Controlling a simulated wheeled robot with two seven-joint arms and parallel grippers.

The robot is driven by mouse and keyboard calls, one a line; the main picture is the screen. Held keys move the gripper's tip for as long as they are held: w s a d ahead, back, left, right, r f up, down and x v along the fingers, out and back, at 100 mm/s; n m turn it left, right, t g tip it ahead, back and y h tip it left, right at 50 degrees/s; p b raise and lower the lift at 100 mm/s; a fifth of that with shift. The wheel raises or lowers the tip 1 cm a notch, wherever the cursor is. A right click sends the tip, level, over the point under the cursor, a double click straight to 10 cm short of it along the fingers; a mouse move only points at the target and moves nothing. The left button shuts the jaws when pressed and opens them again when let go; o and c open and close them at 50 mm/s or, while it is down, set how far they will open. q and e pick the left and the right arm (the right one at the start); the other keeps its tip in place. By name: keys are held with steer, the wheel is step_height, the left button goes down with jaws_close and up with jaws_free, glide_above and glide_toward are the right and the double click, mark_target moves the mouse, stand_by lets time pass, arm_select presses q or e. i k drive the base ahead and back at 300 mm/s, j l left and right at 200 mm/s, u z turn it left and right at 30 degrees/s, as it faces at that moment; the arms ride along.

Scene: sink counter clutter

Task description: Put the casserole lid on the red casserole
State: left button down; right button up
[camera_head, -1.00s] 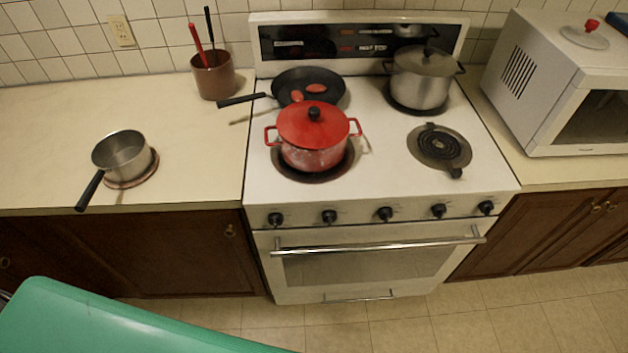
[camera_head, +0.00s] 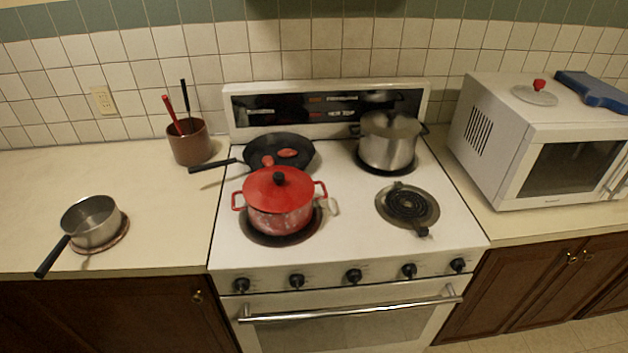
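The red casserole (camera_head: 280,214) stands on the front left burner of the stove, with two side handles. Another lid, pale grey with a red knob (camera_head: 536,93), lies on top of the white microwave at the right. I cannot tell from the picture which lid is named as the casserole lid. Neither of my grippers is in view.
A black pan (camera_head: 297,146) with red items and a lidded steel pot (camera_head: 387,148) stand at the stove's back. A saucepan (camera_head: 92,223) and utensil pot (camera_head: 189,146) stand left. A blue board (camera_head: 592,92) lies on the microwave (camera_head: 500,150).

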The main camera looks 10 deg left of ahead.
mark_target(280, 190)
steer(key=l, duration=2.1)
steer(key=i+u, duration=0.05)
